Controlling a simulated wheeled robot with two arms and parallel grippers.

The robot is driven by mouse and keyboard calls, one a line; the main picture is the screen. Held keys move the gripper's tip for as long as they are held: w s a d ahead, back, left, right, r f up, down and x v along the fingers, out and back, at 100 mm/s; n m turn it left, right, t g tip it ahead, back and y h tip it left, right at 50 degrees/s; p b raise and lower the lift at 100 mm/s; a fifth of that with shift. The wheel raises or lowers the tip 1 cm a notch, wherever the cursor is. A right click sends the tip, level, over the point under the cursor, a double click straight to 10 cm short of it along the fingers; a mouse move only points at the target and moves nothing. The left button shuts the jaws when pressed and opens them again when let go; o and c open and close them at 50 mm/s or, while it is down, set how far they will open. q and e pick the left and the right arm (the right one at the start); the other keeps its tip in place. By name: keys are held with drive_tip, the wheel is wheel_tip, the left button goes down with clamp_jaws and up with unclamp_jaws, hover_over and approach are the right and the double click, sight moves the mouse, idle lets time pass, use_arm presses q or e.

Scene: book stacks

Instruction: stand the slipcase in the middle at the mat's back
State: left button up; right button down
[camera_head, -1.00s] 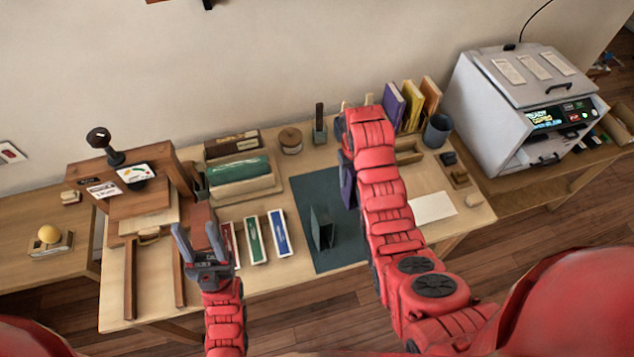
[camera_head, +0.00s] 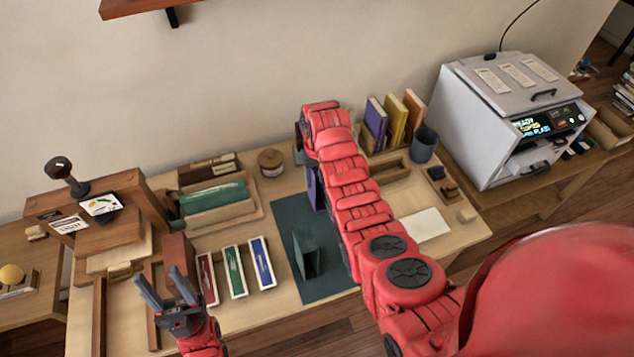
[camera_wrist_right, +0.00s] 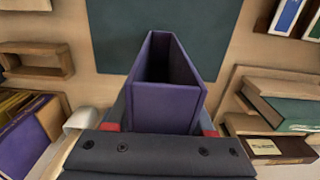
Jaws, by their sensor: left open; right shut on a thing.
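The purple slipcase (camera_wrist_right: 165,108) is an open-topped box. In the right wrist view my right gripper (camera_wrist_right: 160,130) is shut on it. In the head view a strip of the purple slipcase (camera_head: 314,188) shows left of my right arm, at the back part of the dark green mat (camera_head: 290,232). I cannot tell whether its base touches the mat. My right gripper is mostly hidden behind my arm there. A dark green upright folded piece (camera_head: 305,258) stands towards the mat's front. My left gripper (camera_head: 164,284) is open and empty, left of the mat.
Red, green and blue-faced cases (camera_head: 234,270) lie left of the mat. A book cradle (camera_head: 215,208) is behind them. Upright books (camera_head: 396,118) and a cup (camera_head: 423,144) stand at the back right. A white sheet (camera_head: 424,225) lies right of the mat.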

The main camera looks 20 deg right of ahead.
sight(318, 185)
drive_tip(key=shift+s+f+p, duration=0.1)
drive_tip(key=shift+f+p, duration=0.2)
drive_tip(key=shift+f, duration=0.85)
drive_tip(key=shift+f, duration=0.1)
drive_tip(key=shift+f, duration=0.15)
drive_tip(key=shift+c, duration=1.4)
unclamp_jaws()
drive_tip(key=shift+r, duration=0.3)
